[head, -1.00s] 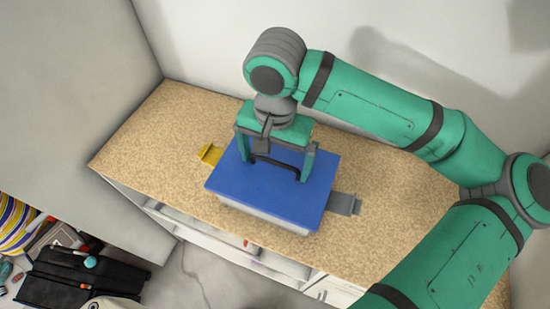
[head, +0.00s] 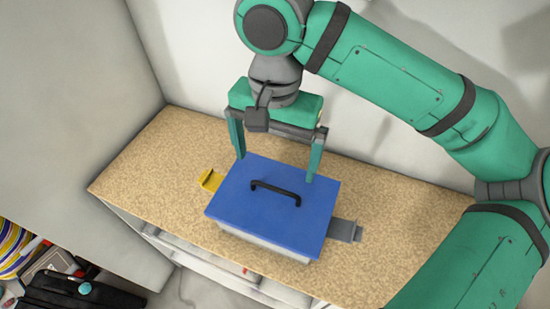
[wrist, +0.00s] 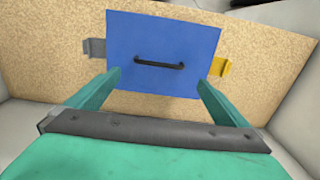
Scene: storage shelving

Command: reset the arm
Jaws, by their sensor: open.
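My gripper (head: 275,168) is open and empty, its two green fingers pointing down above the back part of a blue-lidded box. The blue lid (head: 250,215) has a black handle (head: 276,193) and sits on a pale box body. In the head view the fingers are clear of the handle. In the wrist view my gripper (wrist: 158,88) shows both fingers spread wide, with the lid (wrist: 160,30) and its handle (wrist: 159,64) beyond them.
The box stands on a speckled tan countertop (head: 150,170). A yellow latch (head: 210,180) is at its left and a grey latch (head: 344,230) at its right. Walls stand behind and at the left. A black case (head: 70,292) lies at lower left.

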